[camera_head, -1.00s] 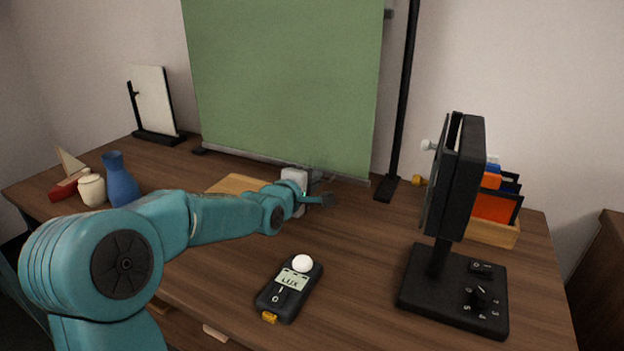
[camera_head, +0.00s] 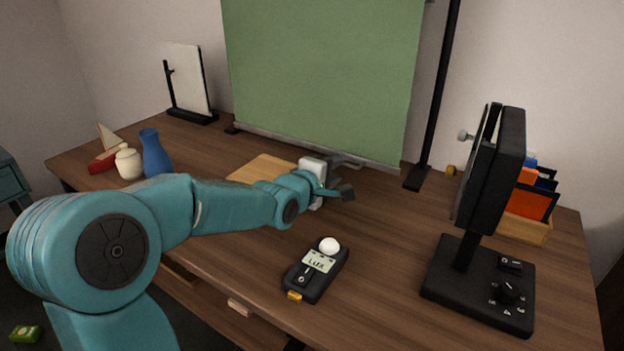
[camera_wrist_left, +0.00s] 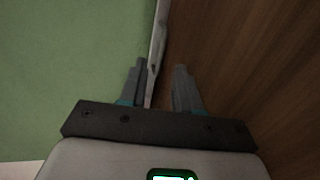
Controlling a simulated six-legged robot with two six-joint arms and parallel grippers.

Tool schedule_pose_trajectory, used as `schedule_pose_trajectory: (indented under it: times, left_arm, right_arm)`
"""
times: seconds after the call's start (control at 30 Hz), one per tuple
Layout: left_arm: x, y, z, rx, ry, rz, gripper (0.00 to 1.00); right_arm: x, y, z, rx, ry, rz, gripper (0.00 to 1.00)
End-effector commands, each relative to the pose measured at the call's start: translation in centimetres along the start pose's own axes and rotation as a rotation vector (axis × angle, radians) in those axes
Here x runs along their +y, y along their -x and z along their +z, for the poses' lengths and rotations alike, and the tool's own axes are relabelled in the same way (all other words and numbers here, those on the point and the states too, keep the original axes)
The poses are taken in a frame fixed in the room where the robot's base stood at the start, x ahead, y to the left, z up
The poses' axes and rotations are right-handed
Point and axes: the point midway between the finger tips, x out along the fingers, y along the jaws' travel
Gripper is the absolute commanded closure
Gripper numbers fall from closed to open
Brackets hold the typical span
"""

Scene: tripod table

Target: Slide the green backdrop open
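The green backdrop (camera_head: 320,70) hangs as a flat sheet at the back of the table, with a grey bar (camera_head: 375,163) along its lower edge. A dark upright pole (camera_head: 440,90) stands to its right. My left gripper (camera_head: 345,176) is at the lower bar, right of the sheet's middle. In the left wrist view the left gripper's fingers (camera_wrist_left: 161,88) are apart. The backdrop's bar (camera_wrist_left: 156,45) runs down between them, close beside the left finger; I cannot tell whether they touch. The green sheet (camera_wrist_left: 65,70) fills the left side there. My right gripper is not in view.
A light meter (camera_head: 316,270) lies in front of the gripper. A black panel on a stand (camera_head: 495,170) and a wooden file box (camera_head: 525,228) are at the right. A blue vase (camera_head: 155,153), a white jar (camera_head: 128,163) and a wooden board (camera_head: 262,168) are at the left.

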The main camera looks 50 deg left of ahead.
Motion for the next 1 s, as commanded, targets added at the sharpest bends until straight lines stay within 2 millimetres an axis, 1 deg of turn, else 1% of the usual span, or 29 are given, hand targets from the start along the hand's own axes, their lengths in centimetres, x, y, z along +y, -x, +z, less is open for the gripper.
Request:
schedule_pose_trajectory:
  times: [0.03, 0.2, 0.3, 0.4, 0.5, 0.6, 1.0]
  left_arm:
    - [0.4, 1.6, -0.1, 0.002, 0.000, 0.002, 0.68]
    - [0.3, 6.2, 0.0, 0.002, -0.001, 0.001, 0.68]
    - [0.3, 8.4, -0.1, 0.002, 0.000, 0.001, 0.68]
    - [0.3, 10.1, -0.1, 0.002, -0.001, 0.000, 0.68]
    - [0.1, 11.1, 0.0, 0.000, 0.000, -0.001, 0.68]
    - [0.1, 11.6, 0.0, 0.000, 0.000, 0.000, 0.68]
    - [0.0, 11.6, 0.1, -0.001, 0.000, -0.001, 0.68]
  right_arm:
    - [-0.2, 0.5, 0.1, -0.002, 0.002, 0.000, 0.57]
    - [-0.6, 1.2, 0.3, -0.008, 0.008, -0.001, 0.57]
    - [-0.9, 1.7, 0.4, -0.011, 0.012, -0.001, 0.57]
    - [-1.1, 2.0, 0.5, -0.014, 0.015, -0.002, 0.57]
    - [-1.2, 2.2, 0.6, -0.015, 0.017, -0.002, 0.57]
    - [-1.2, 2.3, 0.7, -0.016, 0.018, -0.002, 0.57]
    - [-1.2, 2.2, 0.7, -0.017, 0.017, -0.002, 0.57]
